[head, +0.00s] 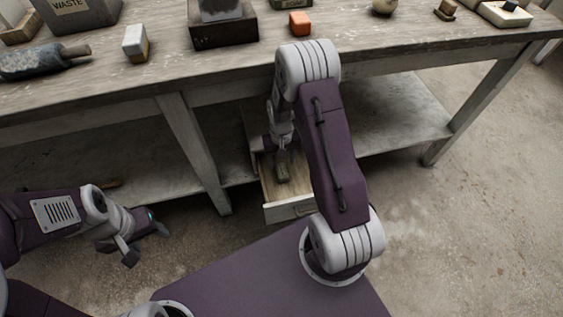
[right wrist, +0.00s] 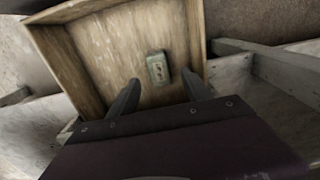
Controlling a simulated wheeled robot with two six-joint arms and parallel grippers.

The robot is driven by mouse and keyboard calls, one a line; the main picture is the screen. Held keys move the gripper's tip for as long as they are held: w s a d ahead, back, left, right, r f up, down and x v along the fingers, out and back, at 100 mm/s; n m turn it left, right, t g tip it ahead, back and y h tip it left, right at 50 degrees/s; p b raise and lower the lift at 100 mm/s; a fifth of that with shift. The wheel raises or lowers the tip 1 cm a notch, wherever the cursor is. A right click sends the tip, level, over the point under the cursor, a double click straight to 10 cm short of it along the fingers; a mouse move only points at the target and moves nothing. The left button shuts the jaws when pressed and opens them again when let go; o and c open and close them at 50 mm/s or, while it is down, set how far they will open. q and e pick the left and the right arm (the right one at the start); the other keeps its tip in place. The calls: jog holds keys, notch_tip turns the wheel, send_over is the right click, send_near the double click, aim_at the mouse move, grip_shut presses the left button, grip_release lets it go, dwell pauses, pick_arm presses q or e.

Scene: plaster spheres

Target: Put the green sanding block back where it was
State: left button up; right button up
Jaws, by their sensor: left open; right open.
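The green sanding block (right wrist: 158,68) lies on the wooden floor of an open drawer (head: 290,210) under the workbench. It also shows in the head view (head: 282,172), partly hidden by my right arm. My right gripper (right wrist: 163,90) is open and empty over the drawer, with its fingers apart and the block beyond the fingertips, between their lines. I cannot tell the exact height of the gripper above the block. My left gripper (head: 147,245) is open and empty, low at the left in front of the bench, away from the drawer.
The bench top (head: 140,82) holds an orange block (head: 300,23), a white-and-tan block (head: 136,43), a dark box (head: 224,33), a bottle-like tool (head: 35,62) and a waste bin (head: 75,14). A lower shelf (head: 395,115) and bench legs (head: 190,150) flank the drawer.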

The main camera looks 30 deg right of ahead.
jog(key=s+a+r+n, duration=0.1)
jog(key=s+a+r, duration=0.2)
jog(key=s+r, duration=0.3)
jog(key=s+a+r+n+t, duration=0.1)
jog(key=s+a+r, duration=0.3)
jog(key=s+r, duration=0.2)
jog(key=shift+s+r, duration=0.35)
jog(key=shift+r, duration=0.15)
